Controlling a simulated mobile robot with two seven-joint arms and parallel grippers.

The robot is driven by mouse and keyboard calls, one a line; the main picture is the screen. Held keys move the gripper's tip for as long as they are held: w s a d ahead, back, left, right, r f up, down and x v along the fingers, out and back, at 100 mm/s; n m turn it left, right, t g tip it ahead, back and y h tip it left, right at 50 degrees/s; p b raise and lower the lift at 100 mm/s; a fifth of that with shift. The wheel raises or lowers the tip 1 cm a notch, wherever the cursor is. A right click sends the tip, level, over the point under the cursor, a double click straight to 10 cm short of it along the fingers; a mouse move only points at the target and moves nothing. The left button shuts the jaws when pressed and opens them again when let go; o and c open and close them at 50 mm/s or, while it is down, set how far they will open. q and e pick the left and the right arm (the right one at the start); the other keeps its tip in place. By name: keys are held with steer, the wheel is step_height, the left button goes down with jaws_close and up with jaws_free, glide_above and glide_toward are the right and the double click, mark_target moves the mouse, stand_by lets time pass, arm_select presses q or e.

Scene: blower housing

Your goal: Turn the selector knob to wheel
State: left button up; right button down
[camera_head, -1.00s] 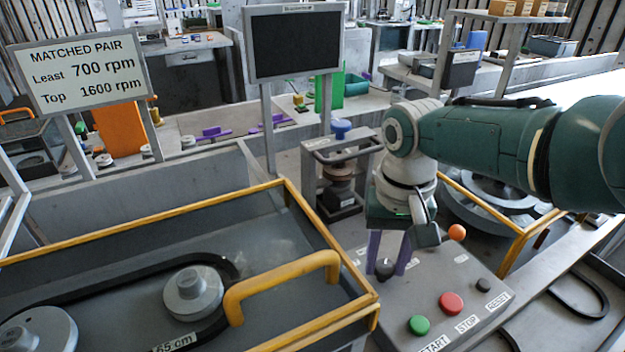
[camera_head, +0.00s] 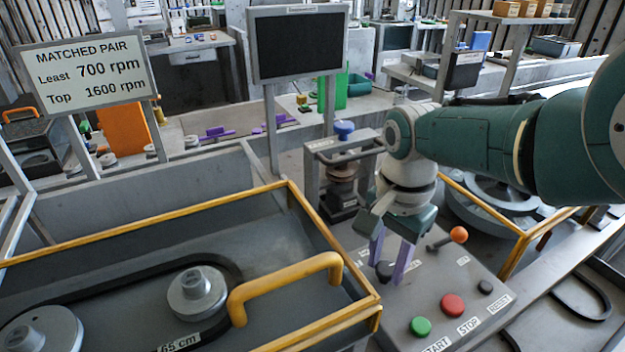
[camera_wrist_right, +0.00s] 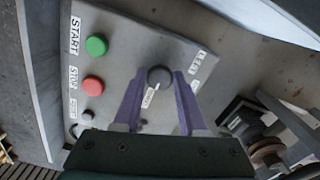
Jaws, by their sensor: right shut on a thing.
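The dark round selector knob (camera_head: 385,271) stands on the sloping grey control panel (camera_head: 470,275). In the right wrist view the knob (camera_wrist_right: 159,77) shows a white pointer mark at its lower edge, with small white labels beside it, one partly covered. My right gripper (camera_head: 391,274) reaches down from above with its purple fingers, one on each side of the knob, and is shut on it. The fingers (camera_wrist_right: 159,90) also show in the right wrist view, on both sides of the knob. My left gripper is not in view.
The green START button (camera_head: 420,326), red STOP button (camera_head: 452,305) and black RESET button (camera_head: 485,287) sit on the panel. An orange-tipped lever (camera_head: 458,234) rises behind. A yellow-railed guard with a yellow handle (camera_head: 285,285) lies left. A dark blank screen (camera_head: 297,43) stands behind.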

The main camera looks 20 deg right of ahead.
mark_target(385, 268)
steer(key=shift+m, duration=0.3)
steer(key=shift+c, duration=2.3)
jaws_free()
step_height(385, 268, up, 10)
steer(key=p, duration=0.8)
